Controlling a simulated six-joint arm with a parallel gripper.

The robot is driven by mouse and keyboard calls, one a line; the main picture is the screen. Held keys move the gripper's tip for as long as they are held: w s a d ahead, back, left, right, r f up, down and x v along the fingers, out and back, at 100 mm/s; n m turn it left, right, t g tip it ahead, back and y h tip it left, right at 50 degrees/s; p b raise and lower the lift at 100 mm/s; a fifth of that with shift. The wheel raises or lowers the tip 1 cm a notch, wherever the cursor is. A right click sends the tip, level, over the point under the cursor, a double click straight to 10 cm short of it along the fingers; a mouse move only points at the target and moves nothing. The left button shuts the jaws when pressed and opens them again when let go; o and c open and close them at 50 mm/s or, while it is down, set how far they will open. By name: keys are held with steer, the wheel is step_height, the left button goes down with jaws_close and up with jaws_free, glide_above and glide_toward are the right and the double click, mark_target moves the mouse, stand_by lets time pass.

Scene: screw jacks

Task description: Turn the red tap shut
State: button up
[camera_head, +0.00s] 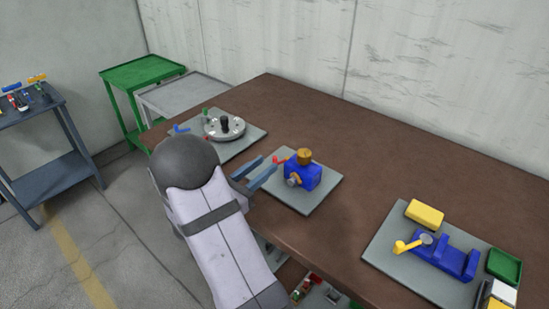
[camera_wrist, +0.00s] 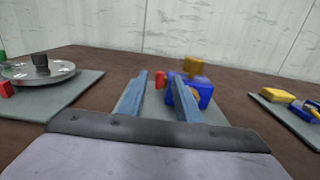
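The red tap (camera_head: 279,160) sticks out to the left of a blue block (camera_head: 304,176) on a grey plate (camera_head: 310,202). A brass-coloured knob (camera_head: 304,156) tops the block, and a metallic fitting shows on its front. My gripper (camera_head: 269,163) is open and empty, with its two blue-grey fingers pointing at the tap from the left. In the wrist view, the red tap (camera_wrist: 160,79) appears in the gap between the fingertips. The blue block (camera_wrist: 204,93) is partly hidden behind the right finger. I cannot tell whether the fingertips reach around the tap.
A round metal disc (camera_head: 224,129) with small coloured handles stands on another plate at the left. A blue fixture (camera_head: 445,257) with a yellow lever, a yellow block (camera_head: 424,214) and a green tray (camera_head: 503,266) are at the right. The brown table (camera_head: 370,170) is clear between plates.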

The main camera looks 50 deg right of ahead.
mark_target(275, 157)
steer(key=shift+d+p, duration=0.5)
steer(key=shift+d, duration=2.3)
steer(key=shift+c, duration=0.7)
jaws_close()
